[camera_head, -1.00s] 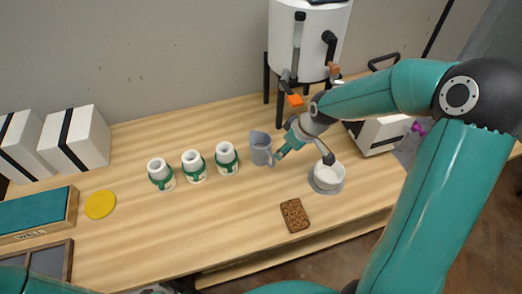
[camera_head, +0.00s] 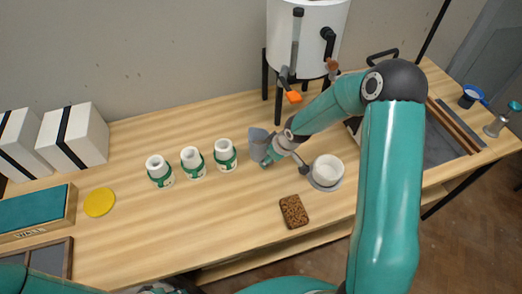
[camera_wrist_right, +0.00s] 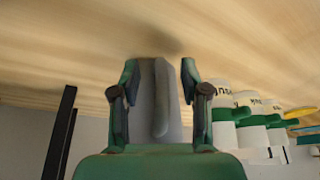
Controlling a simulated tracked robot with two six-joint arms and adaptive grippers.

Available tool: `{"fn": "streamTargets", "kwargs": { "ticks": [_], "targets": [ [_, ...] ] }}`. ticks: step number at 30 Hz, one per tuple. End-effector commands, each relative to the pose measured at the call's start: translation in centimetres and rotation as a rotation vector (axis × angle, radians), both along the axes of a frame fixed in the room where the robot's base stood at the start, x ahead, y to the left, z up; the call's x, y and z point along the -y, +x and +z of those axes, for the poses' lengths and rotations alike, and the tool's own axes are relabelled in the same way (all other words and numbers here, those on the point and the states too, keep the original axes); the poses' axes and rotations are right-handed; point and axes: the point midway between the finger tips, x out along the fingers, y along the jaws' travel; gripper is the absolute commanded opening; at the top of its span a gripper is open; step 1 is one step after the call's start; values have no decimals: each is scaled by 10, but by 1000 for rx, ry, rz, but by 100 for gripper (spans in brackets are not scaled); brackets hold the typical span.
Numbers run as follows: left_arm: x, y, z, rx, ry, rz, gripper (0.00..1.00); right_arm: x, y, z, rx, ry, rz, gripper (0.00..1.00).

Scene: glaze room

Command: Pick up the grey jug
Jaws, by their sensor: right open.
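The grey jug (camera_head: 257,139) stands upright on the wooden table, right of the row of white and green containers. My right gripper (camera_head: 268,160) is at the jug's right side in the head view and partly covers it. In the right wrist view the open fingers (camera_wrist_right: 158,85) stand on both sides of the jug (camera_wrist_right: 173,105), with its handle (camera_wrist_right: 160,98) facing the camera between them. A gap shows at the right finger; contact at the left finger cannot be told.
White and green containers (camera_head: 193,162) stand close left of the jug. A white bowl (camera_head: 328,168) on a grey disc and a brown sponge-like block (camera_head: 294,211) lie to the right and front. A white tank (camera_head: 306,38) on black legs stands behind.

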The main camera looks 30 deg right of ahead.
Motion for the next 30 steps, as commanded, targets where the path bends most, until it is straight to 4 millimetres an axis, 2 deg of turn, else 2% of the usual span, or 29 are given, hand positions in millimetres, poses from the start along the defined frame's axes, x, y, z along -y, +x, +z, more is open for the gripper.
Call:
{"fn": "streamTargets", "kwargs": {
  "ticks": [6, 12, 14, 15, 30],
  "targets": [
    [0, 0, 0, 0, 0, 0, 40, 0, 0, 0, 1, 0, 0, 45],
    [0, 0, 0, 0, 0, 0, 40, 0, 0, 0, 0, 0, 0, 12],
    [0, 0, 0, 0, 0, 0, 40, 0, 0, 0, 0, 0, 0, 2],
    [0, 0, 0, 0, 0, 0, 40, 0, 0, 0, 0, 0, 0, 0],
    [0, 0, 0, 0, 0, 0, 40, 0, 0, 0, -1, 0, 0, 0]
  ]
}}
